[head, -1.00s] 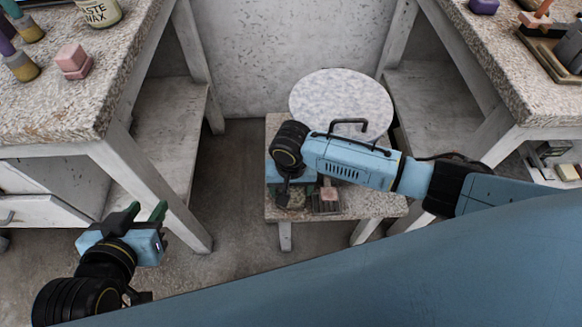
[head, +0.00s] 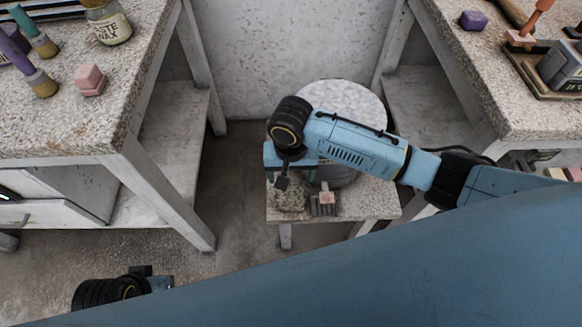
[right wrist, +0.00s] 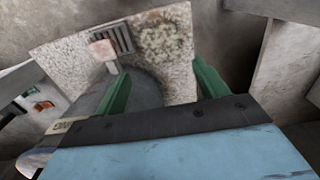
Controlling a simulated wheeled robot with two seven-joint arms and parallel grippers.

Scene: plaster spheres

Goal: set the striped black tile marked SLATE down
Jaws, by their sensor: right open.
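A dark, striped flat piece (head: 323,209) lies on the low stone-topped bench, and it also shows in the right wrist view (right wrist: 124,38). It may be the SLATE tile, but I can read no lettering on it. A pink block (head: 327,196) overlaps its edge. My right gripper (head: 282,183) hangs over the bench, left of the striped piece. In the right wrist view its green fingers (right wrist: 158,70) are wide apart, with no tile between them. My left gripper (head: 158,283) barely shows at the lower left; its fingers cannot be made out.
The low bench (head: 375,202) bears a greenish mottled patch (head: 290,202) and a grey rounded object (right wrist: 150,88), partly hidden by my arm. A round pale top (head: 345,97) stands behind. Worktables stand left (head: 60,125) and right (head: 490,80).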

